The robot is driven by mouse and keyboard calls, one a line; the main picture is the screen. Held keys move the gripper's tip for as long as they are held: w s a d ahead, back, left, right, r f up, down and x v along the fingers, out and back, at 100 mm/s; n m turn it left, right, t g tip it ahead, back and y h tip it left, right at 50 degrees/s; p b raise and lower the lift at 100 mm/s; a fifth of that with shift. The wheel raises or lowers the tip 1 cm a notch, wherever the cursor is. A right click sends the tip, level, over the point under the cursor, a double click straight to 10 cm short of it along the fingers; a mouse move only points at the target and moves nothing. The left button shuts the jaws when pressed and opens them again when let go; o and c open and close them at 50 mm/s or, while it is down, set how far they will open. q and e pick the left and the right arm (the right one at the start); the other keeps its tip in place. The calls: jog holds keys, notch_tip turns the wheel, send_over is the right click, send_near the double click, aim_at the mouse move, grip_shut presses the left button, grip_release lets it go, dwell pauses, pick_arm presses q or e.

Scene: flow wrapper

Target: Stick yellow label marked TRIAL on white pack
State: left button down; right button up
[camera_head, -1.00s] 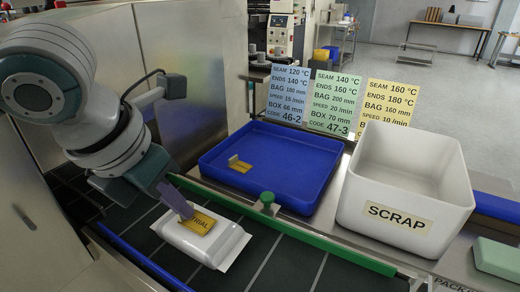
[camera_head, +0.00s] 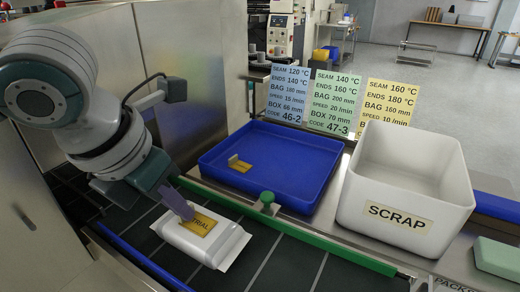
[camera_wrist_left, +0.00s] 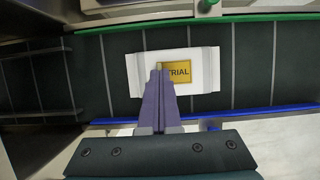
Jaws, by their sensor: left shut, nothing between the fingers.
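The white pack (camera_head: 208,246) lies flat on the dark belt. The yellow label marked TRIAL (camera_head: 203,224) lies on top of the pack, and it shows on the pack in the left wrist view (camera_wrist_left: 180,72). My left gripper (camera_head: 190,213) is shut, with its purple fingers over the label's left part. In the left wrist view the closed fingertips (camera_wrist_left: 160,70) reach the label's left edge and hide a little of it. I cannot tell whether they touch it. My right gripper does not show.
A blue tray (camera_head: 290,195) beside the belt holds another yellow label with a small upright tab (camera_head: 239,165). A white SCRAP bin (camera_head: 405,180) stands right of it. A green rail (camera_head: 300,236) with a green knob runs between belt and tray. Three setting cards (camera_head: 335,103) stand behind.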

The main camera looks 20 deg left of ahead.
pick_arm(q)
jog(key=shift+f+p, duration=0.15)
jog(key=shift+p, duration=0.2)
dwell(0.7)
jog(key=c, duration=1.5)
grip_release()
jog(key=shift+c, duration=0.2)
jog(key=o, duration=0.5)
jog(key=p+v, duration=0.2)
jog(key=v, duration=0.8)
